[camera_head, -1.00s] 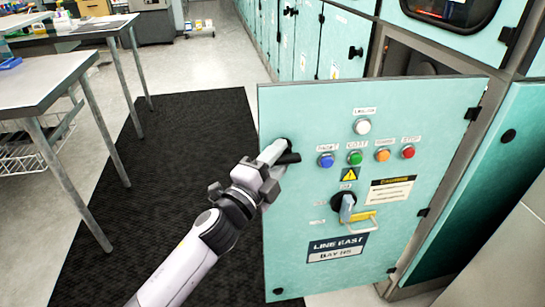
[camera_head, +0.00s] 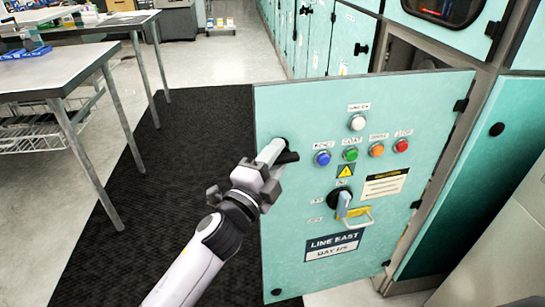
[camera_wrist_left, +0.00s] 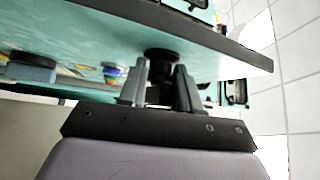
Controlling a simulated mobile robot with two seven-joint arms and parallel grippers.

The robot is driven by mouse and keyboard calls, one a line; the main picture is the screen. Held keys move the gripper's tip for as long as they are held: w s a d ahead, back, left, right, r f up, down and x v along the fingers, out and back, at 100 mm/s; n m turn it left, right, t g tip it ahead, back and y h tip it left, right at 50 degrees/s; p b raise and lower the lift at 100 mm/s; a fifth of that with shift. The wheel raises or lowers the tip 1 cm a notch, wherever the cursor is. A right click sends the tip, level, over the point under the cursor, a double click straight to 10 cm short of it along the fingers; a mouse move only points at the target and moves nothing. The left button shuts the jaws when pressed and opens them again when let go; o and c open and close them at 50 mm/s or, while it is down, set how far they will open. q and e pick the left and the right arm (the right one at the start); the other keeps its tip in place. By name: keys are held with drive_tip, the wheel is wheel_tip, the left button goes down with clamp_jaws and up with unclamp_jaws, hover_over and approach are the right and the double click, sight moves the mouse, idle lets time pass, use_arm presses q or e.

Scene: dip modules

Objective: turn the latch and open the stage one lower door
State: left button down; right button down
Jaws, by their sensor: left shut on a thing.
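The teal lower door (camera_head: 300,205) stands swung open in the head view, hinged at its right side. Its face carries a "LINE EAST" label and several buttons. The dark round latch (camera_head: 288,156) is near the door's upper left corner. My left gripper (camera_head: 280,152) is shut on the latch and partly hides it. In the left wrist view, the fingers (camera_wrist_left: 160,85) close around the black latch knob (camera_wrist_left: 161,55), with the door panel (camera_wrist_left: 80,35) running behind it. My right gripper is in neither view.
The dark cabinet opening (camera_head: 410,55) shows behind the door's top edge. A black mat (camera_head: 185,150) covers the floor left of the door. A grey table (camera_head: 65,75) stands at the far left. More teal cabinets (camera_head: 350,40) line the back.

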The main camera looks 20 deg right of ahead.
use_arm(q)
drive_tip(key=shift+s, duration=0.2)
idle(0.4)
drive_tip(key=c, duration=0.8)
unclamp_jaws()
drive_tip(key=shift+s+a, duration=0.1)
drive_tip(key=shift+p+v, duration=0.35)
drive_tip(key=shift+v, duration=3.15)
drive_tip(key=s+a+f+n+y+p, duration=0.2)
drive_tip(key=s+a+f+n+y, duration=0.15)
drive_tip(key=a+f+n, duration=0.35)
drive_tip(key=s+a+f+n+y+p, duration=0.2)
drive_tip(key=a+f+n+y, duration=0.3)
drive_tip(key=a+n, duration=0.35)
drive_tip(key=s+a+f+n+g+y+p, duration=0.1)
drive_tip(key=s+a+f+n, duration=0.1)
drive_tip(key=s+a, duration=0.2)
drive_tip(key=s+a+f+n+g+y, duration=0.1)
drive_tip(key=s+a+f+n, duration=0.2)
drive_tip(key=s+a, duration=0.2)
drive_tip(key=s+a+f+n+g+y+p, duration=0.1)
drive_tip(key=s+a+f+n+y, duration=0.1)
drive_tip(key=s+a, duration=0.3)
drive_tip(key=shift+f+g+p, duration=0.3)
drive_tip(key=shift+f+p, duration=0.05)
drive_tip(key=shift+f, duration=0.1)
